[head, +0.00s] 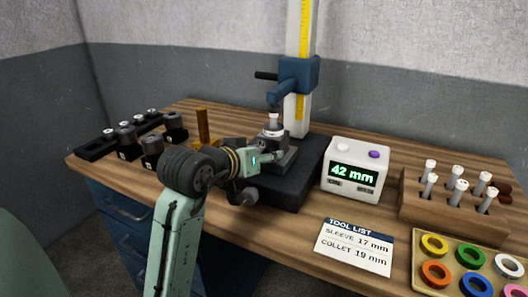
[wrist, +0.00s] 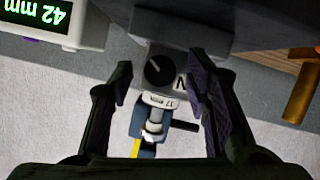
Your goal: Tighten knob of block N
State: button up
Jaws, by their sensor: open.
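Block N (wrist: 181,83) is a grey block with a letter N on its face. Its round black knob (wrist: 159,71) with a pale mark faces the wrist camera. A light ring marked 17 (wrist: 160,100) and a pale metal shank show beside the knob. In the head view the block (head: 287,160) sits on the dark base of the measuring stand, partly hidden by my arm. My gripper (wrist: 163,86) is open, its two dark fingers on either side of the block and apart from the knob. In the head view my gripper (head: 268,158) is at the block's near side.
The measuring stand (head: 299,100) rises behind the block with a blue carriage (head: 292,75) above it. A display box (head: 355,169) reading 42 mm stands right. A tool list card, a wooden rack (head: 450,208) and coloured rings lie further right. Dark holders and a brass post (head: 202,126) stand left.

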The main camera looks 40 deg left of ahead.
jog(key=shift+w+f, duration=0.1)
jog(key=shift+w, duration=0.1)
grip_shut()
dwell(0.5)
